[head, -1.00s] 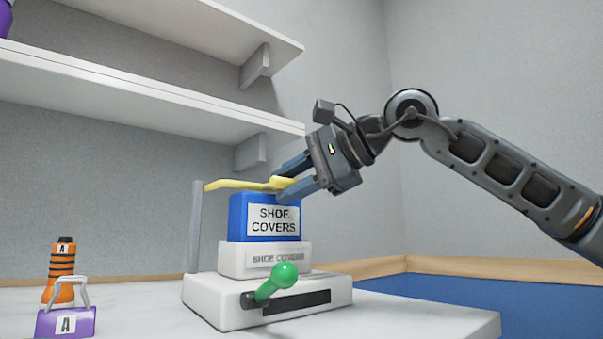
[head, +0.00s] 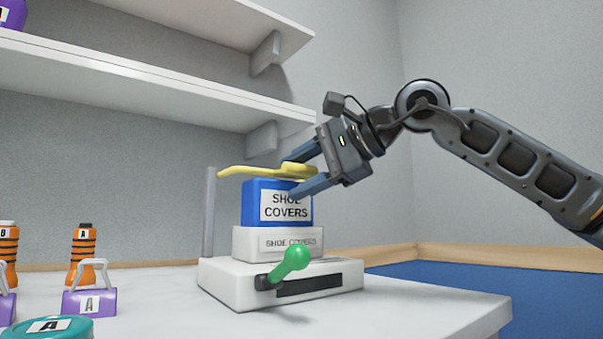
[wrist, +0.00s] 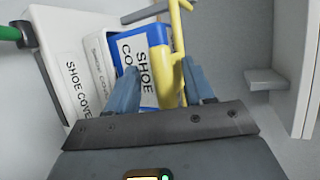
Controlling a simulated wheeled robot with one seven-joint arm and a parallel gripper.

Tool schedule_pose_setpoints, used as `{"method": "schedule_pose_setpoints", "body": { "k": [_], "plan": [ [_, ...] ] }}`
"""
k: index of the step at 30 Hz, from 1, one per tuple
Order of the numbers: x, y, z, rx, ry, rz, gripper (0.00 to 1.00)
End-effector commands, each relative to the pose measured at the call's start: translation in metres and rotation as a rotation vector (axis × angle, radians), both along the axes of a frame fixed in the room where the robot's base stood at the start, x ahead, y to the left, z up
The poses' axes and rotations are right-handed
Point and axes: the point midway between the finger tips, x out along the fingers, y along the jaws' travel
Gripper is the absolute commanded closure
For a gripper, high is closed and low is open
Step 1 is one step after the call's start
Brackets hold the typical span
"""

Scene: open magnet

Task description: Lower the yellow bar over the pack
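The yellow bar (head: 250,170) runs from the upright post (head: 208,212) at the left, just above the top of the blue "SHOE COVERS" pack (head: 287,207). I cannot tell whether it touches the pack. The pack stands upright in a white holder (head: 262,240) on a white base with a green-knobbed lever (head: 294,258). My gripper (head: 290,177) is open at the bar's right end, one finger above and one lower, in front of the pack. In the wrist view the bar (wrist: 174,72) passes between my open fingers (wrist: 160,70), close to the right finger; the blue pack (wrist: 156,38) is behind.
Orange bottles (head: 82,255), a purple handled block (head: 89,302) and a teal round item (head: 48,328) stand at the left of the white table (head: 420,305). A shelf (head: 170,98) hangs above and behind. The table's right side is clear.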

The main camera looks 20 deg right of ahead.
Motion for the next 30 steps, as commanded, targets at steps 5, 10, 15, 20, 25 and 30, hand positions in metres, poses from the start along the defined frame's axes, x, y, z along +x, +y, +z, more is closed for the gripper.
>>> {"method": "schedule_pose_setpoints", "body": {
  "k": [5,10,15,20,25,30],
  "plan": [
    [-0.014,-0.012,0.009,-0.002,0.000,-0.004,0.51],
    [-0.036,-0.027,0.020,0.000,-0.001,-0.003,0.51],
    [-0.052,-0.038,0.026,0.000,0.000,-0.001,0.51],
    [-0.059,-0.042,0.028,-0.001,0.001,0.000,0.51],
    [-0.059,-0.042,0.028,-0.001,0.001,0.000,0.51],
    [-0.059,-0.042,0.028,0.000,0.000,0.000,0.51]
  ]
}}
